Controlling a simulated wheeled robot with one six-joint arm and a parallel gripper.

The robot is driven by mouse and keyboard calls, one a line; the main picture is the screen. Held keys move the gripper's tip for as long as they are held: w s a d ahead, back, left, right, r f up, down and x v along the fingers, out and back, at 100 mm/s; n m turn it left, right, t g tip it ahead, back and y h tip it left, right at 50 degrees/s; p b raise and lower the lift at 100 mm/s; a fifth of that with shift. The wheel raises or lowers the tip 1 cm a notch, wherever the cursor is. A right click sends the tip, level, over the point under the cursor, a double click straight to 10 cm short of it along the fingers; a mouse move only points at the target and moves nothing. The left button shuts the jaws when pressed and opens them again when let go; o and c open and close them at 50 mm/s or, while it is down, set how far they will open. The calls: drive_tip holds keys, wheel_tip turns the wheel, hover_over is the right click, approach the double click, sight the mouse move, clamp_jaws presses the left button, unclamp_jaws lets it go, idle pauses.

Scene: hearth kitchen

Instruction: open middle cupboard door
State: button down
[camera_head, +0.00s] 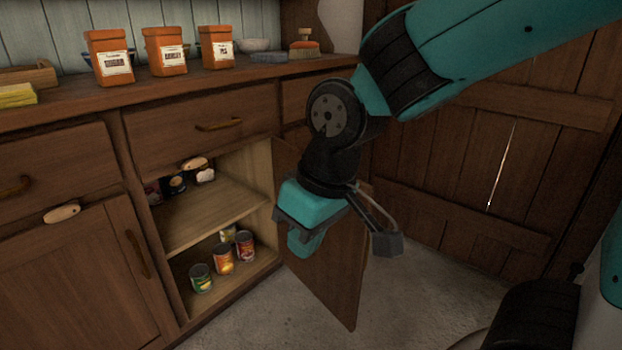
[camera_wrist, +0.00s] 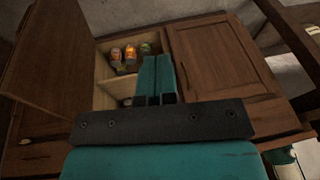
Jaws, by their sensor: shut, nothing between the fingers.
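The middle cupboard door (camera_head: 330,265) stands wide open, swung out to the right of its opening. In the wrist view the door (camera_wrist: 62,55) shows at the left. The cupboard (camera_head: 215,215) is open to view, with a shelf and several cans (camera_head: 223,260) on its floor. My gripper (camera_head: 305,245) is in front of the door in the head view, shut and empty. In the wrist view its fingers (camera_wrist: 157,95) are together, pointing towards the cupboard front. I cannot tell whether it touches the door; the door's handle is hidden.
The left cupboard door (camera_head: 80,285) is closed, with drawers (camera_head: 200,130) above. The counter holds several orange canisters (camera_head: 165,52), a brush (camera_head: 304,46) and a yellow sponge (camera_head: 17,95). A plank door (camera_head: 450,170) stands at the right. Grey floor (camera_head: 420,295) is clear ahead.

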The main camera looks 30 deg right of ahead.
drive_tip(key=w+d+m+t+h+p, duration=0.1)
drive_tip(key=w+d+m+t+h, duration=0.1)
drive_tip(key=w+d+h, duration=0.5)
drive_tip(key=w+d+m+t+p, duration=0.15)
drive_tip(key=w+d, duration=0.35)
drive_tip(key=w, duration=0.5)
drive_tip(key=w+d+f+b, duration=0.5)
drive_tip(key=d+f, duration=0.2)
drive_tip(key=d, duration=0.2)
drive_tip(key=shift+w+m+h, duration=0.15)
drive_tip(key=shift+m+h, duration=0.15)
drive_tip(key=shift+m, duration=0.15)
